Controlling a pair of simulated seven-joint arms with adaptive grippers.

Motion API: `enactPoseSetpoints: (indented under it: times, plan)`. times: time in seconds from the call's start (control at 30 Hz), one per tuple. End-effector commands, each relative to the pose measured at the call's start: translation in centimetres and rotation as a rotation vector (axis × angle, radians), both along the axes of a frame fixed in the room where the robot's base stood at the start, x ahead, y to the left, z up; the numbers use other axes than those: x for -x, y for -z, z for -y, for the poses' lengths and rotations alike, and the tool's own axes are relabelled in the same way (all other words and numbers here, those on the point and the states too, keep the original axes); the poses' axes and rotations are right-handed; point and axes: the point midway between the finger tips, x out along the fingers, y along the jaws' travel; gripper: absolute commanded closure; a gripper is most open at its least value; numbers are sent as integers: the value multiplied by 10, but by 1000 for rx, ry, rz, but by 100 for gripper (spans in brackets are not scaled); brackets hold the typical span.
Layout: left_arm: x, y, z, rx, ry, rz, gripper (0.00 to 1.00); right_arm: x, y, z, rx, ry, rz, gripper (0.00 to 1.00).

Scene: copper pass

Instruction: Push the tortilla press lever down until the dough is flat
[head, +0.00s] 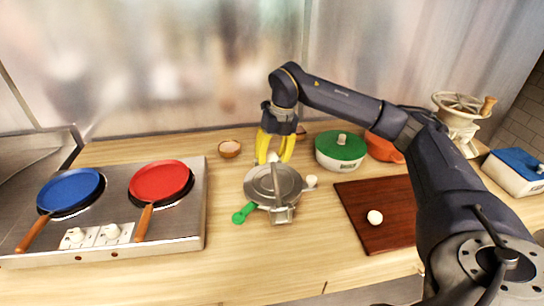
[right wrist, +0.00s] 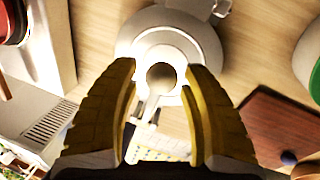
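The metal tortilla press (head: 272,184) stands on the wooden counter at the middle of the head view, and its round plate also shows in the right wrist view (right wrist: 195,48). My right gripper (head: 275,149) has yellow fingers pointing down over the back of the press. The fingers are apart, with a pale round ball or knob (right wrist: 161,77) showing between the tips in the right wrist view; I cannot tell whether they touch it. A white dough ball (head: 375,217) lies on the brown board. My left gripper is not in view.
The stove (head: 190,225) with a blue pan (head: 70,188) and a red pan (head: 160,180) is at left. A small bowl (head: 229,149), a green-lidded container (head: 341,148) and the board (head: 350,205) surround the press. Clear counter lies in front.

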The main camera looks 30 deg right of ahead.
Motion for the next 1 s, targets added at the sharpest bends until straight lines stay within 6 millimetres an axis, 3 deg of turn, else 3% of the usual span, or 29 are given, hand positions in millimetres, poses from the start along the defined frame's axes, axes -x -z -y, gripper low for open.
enactPoseSetpoints:
  times: [0.33,0.47,1.0]
  plan:
    - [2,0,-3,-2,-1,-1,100,0,-1,0,0,0,0,45]
    - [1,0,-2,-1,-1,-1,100,0,-10,2,1,2,3,45]
    - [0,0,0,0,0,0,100,3,-91,17,0,1,2,45]
